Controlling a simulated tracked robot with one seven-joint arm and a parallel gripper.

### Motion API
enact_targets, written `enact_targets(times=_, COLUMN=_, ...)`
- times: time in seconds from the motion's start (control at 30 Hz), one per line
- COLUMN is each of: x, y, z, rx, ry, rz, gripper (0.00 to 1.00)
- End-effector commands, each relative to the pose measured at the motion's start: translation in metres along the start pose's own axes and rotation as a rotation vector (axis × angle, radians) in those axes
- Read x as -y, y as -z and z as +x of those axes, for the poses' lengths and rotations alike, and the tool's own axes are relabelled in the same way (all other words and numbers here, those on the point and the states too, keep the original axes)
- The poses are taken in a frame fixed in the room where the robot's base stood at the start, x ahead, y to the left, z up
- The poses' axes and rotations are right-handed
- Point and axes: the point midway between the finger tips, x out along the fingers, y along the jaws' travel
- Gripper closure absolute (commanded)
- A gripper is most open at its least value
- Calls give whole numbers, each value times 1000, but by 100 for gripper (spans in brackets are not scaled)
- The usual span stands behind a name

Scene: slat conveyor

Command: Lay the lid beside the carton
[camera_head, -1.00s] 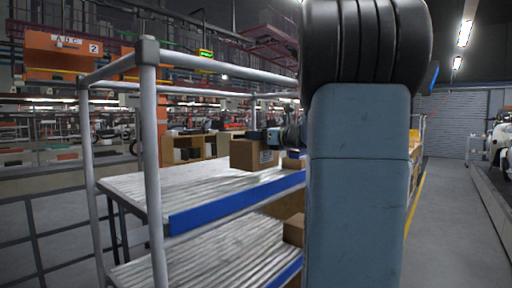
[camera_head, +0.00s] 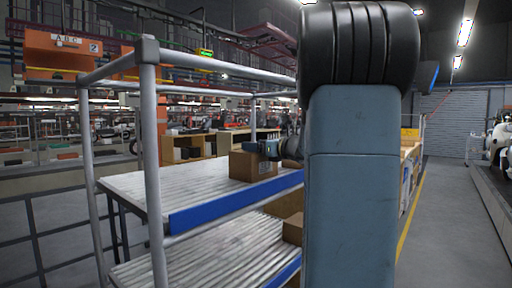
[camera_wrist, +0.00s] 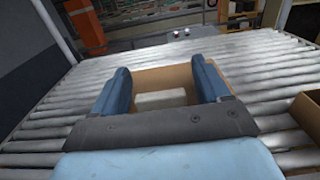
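A brown cardboard box (camera_head: 253,166) with a pale label stands at the conveyor's right end in the head view. My gripper (camera_head: 264,151) is at its top. In the wrist view my gripper's (camera_wrist: 163,88) two blue fingers are wide apart, with open brown cardboard (camera_wrist: 165,76) between and outside them. Something pale shows inside it. Whether the fingers press on the cardboard is unclear. Another brown box edge (camera_wrist: 303,128) shows at the right of the wrist view. Which of these is the lid and which the carton I cannot tell for sure. My arm hides part of the area.
The slatted conveyor (camera_head: 150,192) has clear room left of the box. A blue rail (camera_head: 232,201) runs along its near edge, and grey posts (camera_head: 151,150) frame it. A lower slatted deck (camera_head: 200,256) holds another brown box (camera_head: 293,229), partly hidden.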

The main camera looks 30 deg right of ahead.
Motion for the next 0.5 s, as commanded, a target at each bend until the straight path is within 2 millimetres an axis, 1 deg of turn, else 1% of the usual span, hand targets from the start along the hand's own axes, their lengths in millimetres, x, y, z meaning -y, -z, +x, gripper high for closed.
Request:
enact_targets(times=0.3, x=0, y=-3, z=-1, rx=1, ry=1, rz=0, gripper=23)
enact_targets(times=0.37, x=1, y=-3, z=-6, rx=0, ry=2, rz=0, gripper=23)
enact_targets(times=0.5, x=0, y=-3, z=-26, rx=0, ry=3, rz=-1, gripper=23)
